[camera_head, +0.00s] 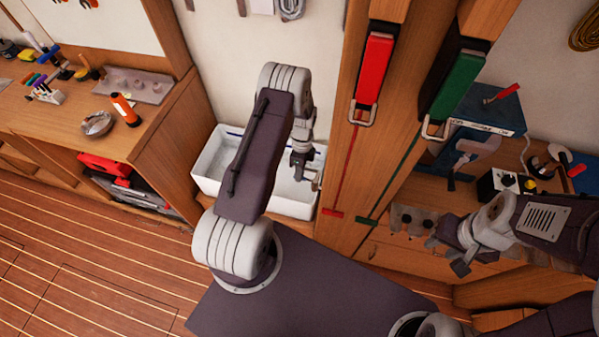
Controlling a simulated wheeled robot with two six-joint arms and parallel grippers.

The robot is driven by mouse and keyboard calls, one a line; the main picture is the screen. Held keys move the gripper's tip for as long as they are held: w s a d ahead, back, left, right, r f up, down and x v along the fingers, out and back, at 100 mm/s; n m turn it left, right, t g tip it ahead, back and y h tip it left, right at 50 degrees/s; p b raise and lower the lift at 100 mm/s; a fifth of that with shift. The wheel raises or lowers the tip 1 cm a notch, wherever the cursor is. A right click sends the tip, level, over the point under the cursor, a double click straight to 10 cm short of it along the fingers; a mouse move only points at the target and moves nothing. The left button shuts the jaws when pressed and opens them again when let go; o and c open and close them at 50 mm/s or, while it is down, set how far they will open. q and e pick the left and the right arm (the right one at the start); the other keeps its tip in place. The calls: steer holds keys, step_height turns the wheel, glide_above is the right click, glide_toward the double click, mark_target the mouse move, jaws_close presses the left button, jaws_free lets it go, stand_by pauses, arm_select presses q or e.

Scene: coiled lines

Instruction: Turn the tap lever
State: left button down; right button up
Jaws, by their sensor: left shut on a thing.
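A white sink (209,167) stands against the wall, behind my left arm. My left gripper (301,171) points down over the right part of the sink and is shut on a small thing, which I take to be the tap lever. The lever is mostly hidden by the gripper. A small metallic piece, perhaps part of the tap (316,181), shows just right of the fingertips. How far the lever is turned cannot be told. My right gripper (446,256) is away to the right, in front of the wooden cabinet, with its fingers apart and empty.
Wooden posts with a red handle (373,68) and a green handle (458,87) rise right of the sink. A workbench (55,120) with tools and an orange torch (125,109) stands left. A right-hand bench holds a blue box (492,110). The striped floor (90,260) is clear.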

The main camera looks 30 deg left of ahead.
arm_select(q)
steer(key=shift+r+n, duration=0.1)
steer(key=shift+n, duration=0.2)
stand_by(0.7)
steer(key=shift+s+d+n+t+h, duration=0.2)
steer(key=shift+s+n, duration=0.25)
steer(key=shift+n, duration=0.6)
steer(key=shift+s+d+n+t+h, duration=0.1)
steer(key=shift+s+d+n+h, duration=0.3)
steer(key=shift+n, duration=0.6)
steer(key=shift+s+d+n+t, duration=0.1)
steer(key=shift+s+n, duration=0.45)
steer(key=shift+n, duration=0.5)
steer(key=c, duration=1.4)
jaws_free()
steer(key=shift+s+d, duration=0.1)
step_height(320, 180, up, 9)
steer(key=w+a+b, duration=0.1)
steer(key=shift+a, duration=0.2)
